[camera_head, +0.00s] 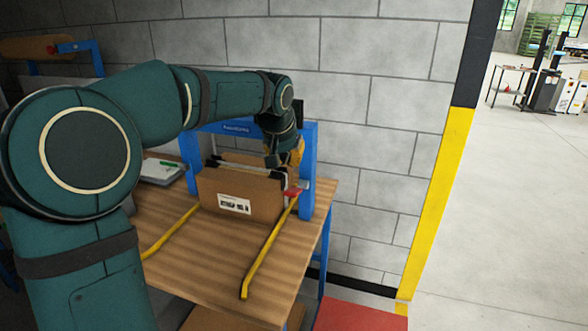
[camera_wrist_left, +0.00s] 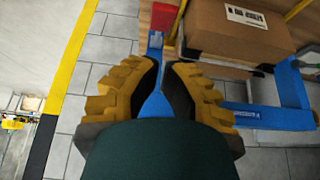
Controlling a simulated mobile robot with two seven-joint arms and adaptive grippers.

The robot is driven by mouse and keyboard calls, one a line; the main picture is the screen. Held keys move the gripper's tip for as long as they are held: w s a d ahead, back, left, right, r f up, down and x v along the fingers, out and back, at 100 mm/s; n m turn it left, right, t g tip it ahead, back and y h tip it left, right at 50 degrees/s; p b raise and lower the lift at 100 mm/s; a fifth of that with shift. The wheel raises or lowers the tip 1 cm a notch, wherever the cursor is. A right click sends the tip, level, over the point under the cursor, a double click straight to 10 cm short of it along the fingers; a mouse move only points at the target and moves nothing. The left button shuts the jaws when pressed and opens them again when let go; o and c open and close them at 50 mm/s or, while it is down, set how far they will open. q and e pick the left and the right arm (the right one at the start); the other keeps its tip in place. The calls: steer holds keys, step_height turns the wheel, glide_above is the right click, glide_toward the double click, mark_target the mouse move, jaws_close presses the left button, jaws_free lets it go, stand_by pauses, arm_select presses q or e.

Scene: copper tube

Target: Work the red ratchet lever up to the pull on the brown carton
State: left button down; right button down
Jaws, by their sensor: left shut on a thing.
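The brown carton (camera_head: 240,190) sits on the wooden table inside a blue frame (camera_head: 310,165), a printed label on its near face. It also shows at the top of the left wrist view (camera_wrist_left: 215,30). The red ratchet lever (camera_head: 293,191) is by the carton's right side at the frame's right post; a red block (camera_wrist_left: 162,18) shows there in the wrist view. My left gripper (camera_head: 294,160) is above it, beside the post. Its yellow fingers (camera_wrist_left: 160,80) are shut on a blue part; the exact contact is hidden. My right gripper is not in view.
Two yellow rails (camera_head: 268,248) lie on the wooden table (camera_head: 215,255). A white pad with a green pen (camera_head: 163,170) lies left of the carton. A grey block wall (camera_head: 350,120) stands close behind the frame. Open floor (camera_head: 490,220) lies to the right.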

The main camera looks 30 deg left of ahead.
arm_select(q)
steer(key=shift+g, duration=0.3)
steer(key=w+r, duration=0.2)
steer(key=r, duration=0.1)
steer(key=shift+w+r+p, duration=0.15)
steer(key=shift+w+p, duration=0.25)
steer(key=b, duration=0.2)
glide_above(297, 189)
steer(key=f, duration=0.9)
steer(key=shift+w+a+f, duration=0.1)
steer(key=shift+w+f, duration=0.3)
steer(key=shift+s+f+b, duration=0.15)
steer(key=shift+s+f, duration=0.1)
steer(key=shift+f, duration=0.3)
steer(key=shift+s+f+b, duration=0.15)
steer(key=shift+s+f, duration=0.05)
steer(key=shift+f, duration=0.35)
steer(key=shift+s+f, duration=0.2)
steer(key=shift+f, duration=0.25)
